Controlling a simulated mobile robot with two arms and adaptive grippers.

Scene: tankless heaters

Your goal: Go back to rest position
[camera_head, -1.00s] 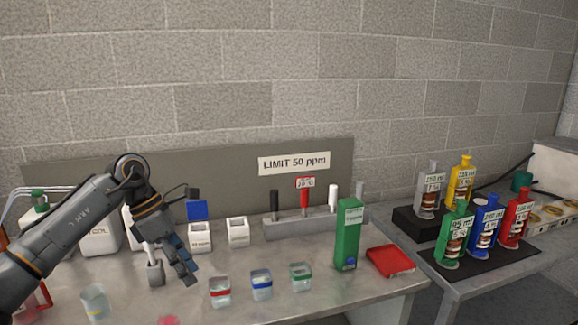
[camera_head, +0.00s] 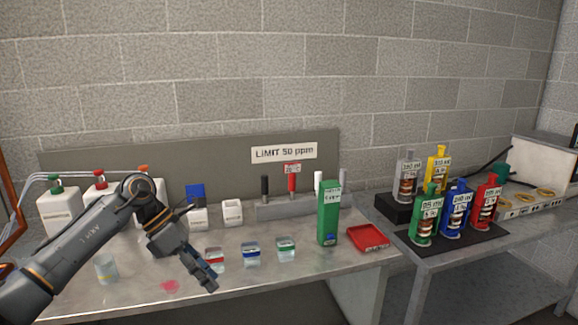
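My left arm comes in from the left, and my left gripper (camera_head: 207,279) hangs over the front part of the metal bench (camera_head: 290,282). Its dark fingers point down and to the right, just left of and in front of the red-banded cup. The fingers overlap from this angle, so I cannot tell whether they are open or shut. I see no object held between them. My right gripper is not in view.
Cups with red (camera_head: 215,258), blue (camera_head: 251,253) and green (camera_head: 286,249) bands stand near the gripper. A clear beaker (camera_head: 106,268) and a pink spot (camera_head: 170,286) are leftward. A green box (camera_head: 328,213) and red tray (camera_head: 367,238) stand right. Coloured bottles (camera_head: 456,208) occupy the right-hand bench.

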